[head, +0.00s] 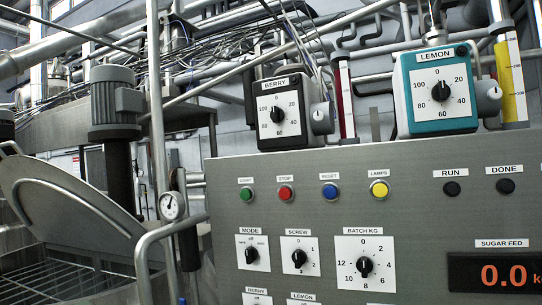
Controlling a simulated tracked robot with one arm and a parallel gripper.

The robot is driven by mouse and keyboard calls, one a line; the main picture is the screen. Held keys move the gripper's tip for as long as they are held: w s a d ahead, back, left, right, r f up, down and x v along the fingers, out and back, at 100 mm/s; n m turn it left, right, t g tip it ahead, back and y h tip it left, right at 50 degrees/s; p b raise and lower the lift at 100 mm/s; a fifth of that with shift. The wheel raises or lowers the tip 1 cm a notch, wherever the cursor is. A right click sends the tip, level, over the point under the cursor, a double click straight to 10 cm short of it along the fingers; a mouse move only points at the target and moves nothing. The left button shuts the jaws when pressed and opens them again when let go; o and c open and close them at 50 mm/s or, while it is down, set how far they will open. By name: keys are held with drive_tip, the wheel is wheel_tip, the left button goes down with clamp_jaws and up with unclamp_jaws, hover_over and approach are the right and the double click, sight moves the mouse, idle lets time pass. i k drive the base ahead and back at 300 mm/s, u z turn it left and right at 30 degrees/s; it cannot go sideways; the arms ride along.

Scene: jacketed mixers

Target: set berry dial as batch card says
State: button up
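The berry dial (278,115) is a black knob on a square white face marked 0 to 100. It sits on a dark box labelled BERRY (254,107) above the steel panel, right of the picture's middle. The knob's pointer is too small to read for certain. A small grey side knob (321,117) is on the box's right. No batch card can be made out in this view. My gripper is not in view.
A teal LEMON dial box (402,104) stands to the right. The steel panel (400,208) below carries coloured buttons, MODE, SCREW and BATCH KG (364,266) knobs, and a SUGAR FED display (500,274) reading 0.0. A mixer lid (75,215) and pipes are at left.

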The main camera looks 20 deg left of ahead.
sight(277, 114)
drive_tip(key=u, duration=0.05)
drive_tip(key=i, duration=1)
drive_tip(key=u, duration=0.55)
